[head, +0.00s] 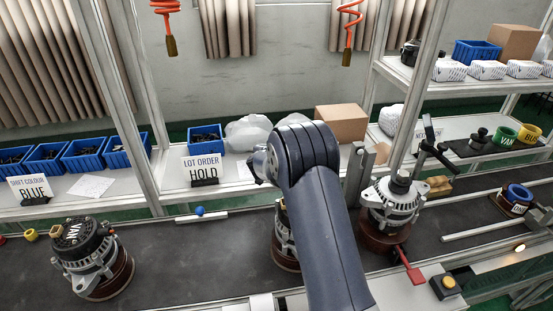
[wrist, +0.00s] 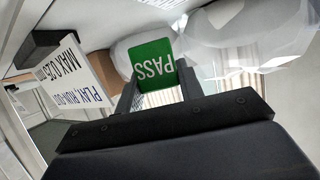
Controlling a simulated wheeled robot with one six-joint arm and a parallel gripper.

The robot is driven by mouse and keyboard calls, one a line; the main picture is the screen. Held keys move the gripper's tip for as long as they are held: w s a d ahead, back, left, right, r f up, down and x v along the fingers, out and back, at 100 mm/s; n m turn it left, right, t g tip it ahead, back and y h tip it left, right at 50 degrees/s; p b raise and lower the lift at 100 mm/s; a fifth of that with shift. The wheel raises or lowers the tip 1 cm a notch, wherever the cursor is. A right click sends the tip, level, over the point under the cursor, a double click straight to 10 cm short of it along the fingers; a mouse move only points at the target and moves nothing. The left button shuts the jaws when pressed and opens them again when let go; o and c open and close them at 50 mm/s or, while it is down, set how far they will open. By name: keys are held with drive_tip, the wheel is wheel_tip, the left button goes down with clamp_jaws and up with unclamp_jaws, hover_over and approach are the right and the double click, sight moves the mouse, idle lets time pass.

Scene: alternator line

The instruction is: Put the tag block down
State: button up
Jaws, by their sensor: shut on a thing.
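The tag block (wrist: 153,60) is green with the word PASS in white, upside down in the wrist view. My gripper (wrist: 156,78) is shut on it, with one dark finger at each side. Clear plastic bags show behind the block. In the head view my arm hides the gripper and the block. I cannot tell there how high the block is or whether it touches anything.
A white sign about play and run-out (wrist: 72,78) is close at the left in the wrist view. In the head view, alternators stand on the dark conveyor: one at left (head: 90,258), one partly behind my arm (head: 282,235), one at right (head: 392,203). The LOT ORDER HOLD sign (head: 203,168) stands behind.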

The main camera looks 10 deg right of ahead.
drive_tip(key=shift+f, duration=1.95)
drive_tip(key=shift+f+b, duration=0.1)
drive_tip(key=shift+b, duration=0.2)
drive_tip(key=o, duration=1)
